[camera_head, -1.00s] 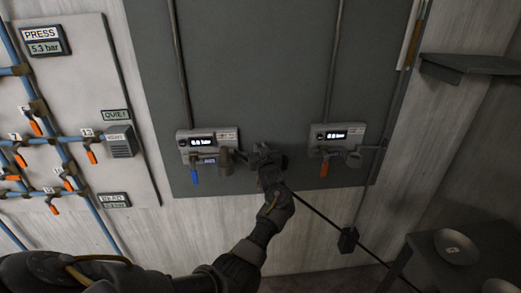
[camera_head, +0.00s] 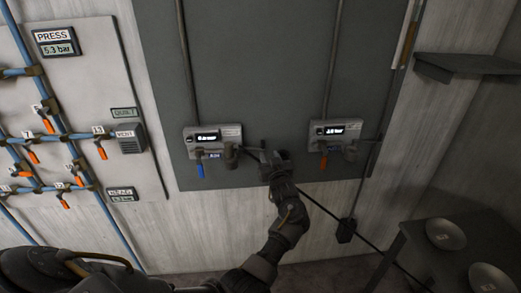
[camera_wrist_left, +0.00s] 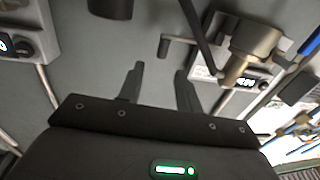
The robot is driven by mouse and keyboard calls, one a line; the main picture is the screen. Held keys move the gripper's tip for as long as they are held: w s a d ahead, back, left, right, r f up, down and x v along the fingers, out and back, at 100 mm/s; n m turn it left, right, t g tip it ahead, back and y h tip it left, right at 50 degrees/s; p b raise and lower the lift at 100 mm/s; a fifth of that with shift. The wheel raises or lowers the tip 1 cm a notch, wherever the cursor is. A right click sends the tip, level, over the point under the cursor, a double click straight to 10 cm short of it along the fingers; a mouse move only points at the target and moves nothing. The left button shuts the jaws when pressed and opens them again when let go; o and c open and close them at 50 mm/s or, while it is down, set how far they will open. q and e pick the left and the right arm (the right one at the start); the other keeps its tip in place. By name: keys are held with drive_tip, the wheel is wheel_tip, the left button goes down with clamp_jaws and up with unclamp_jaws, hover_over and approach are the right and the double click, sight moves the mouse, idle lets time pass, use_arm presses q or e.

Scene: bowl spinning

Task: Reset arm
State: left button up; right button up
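My left gripper (camera_head: 270,158) is in front of the dark grey wall panel (camera_head: 262,85), between the two gauge units. In the left wrist view my left gripper (camera_wrist_left: 160,82) has its two dark fingers apart, with only grey panel between them. The left gauge unit (camera_head: 228,132) has a lit display and a blue handle (camera_head: 200,170). A brass fitting (camera_wrist_left: 255,40) shows near the fingers in the left wrist view. My right gripper is not in view.
A pipe board (camera_head: 95,55) with blue pipes and several orange handles is at the left. A dark table at the lower right holds two bowls (camera_head: 446,236) (camera_head: 490,279). A dark shelf (camera_head: 465,64) juts out at the upper right. A thin black line (camera_head: 325,212) runs down right.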

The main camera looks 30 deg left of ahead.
use_arm(q)
drive_tip(key=shift+s+d+f, duration=0.15)
drive_tip(key=shift+s+d, duration=0.15)
drive_tip(key=shift+s, duration=0.15)
drive_tip(key=shift+a, duration=0.15)
